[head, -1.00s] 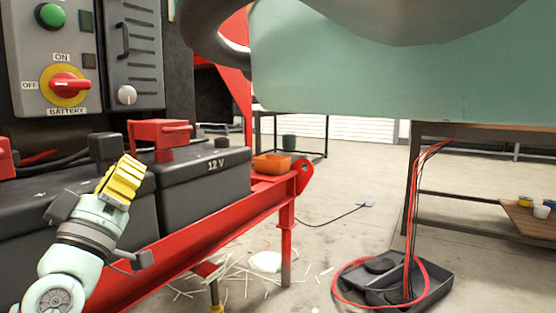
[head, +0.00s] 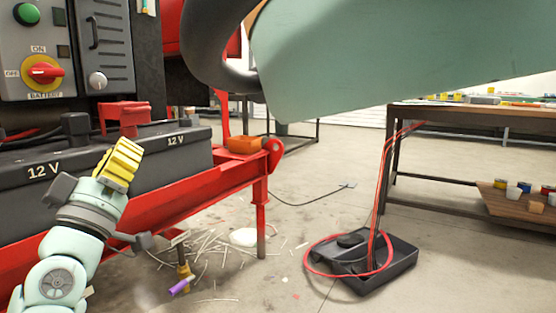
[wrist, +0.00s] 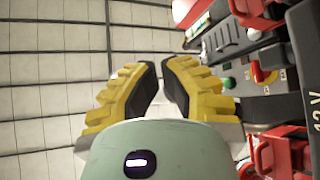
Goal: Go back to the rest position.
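My gripper (head: 120,163), with ribbed yellow fingers, shows at the lower left of the head view, at the end of my pale green arm. In that picture it overlaps the black 12 V batteries; the distance between them is not clear. In the wrist view the two yellow fingers with black pads (wrist: 160,85) stand apart with a narrow gap. Nothing shows between them, so the gripper is open and empty.
The control panel (head: 32,50) stands behind my arm. A black tray (head: 395,270) with red cables lies on the floor. A workbench (head: 470,112) stands right.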

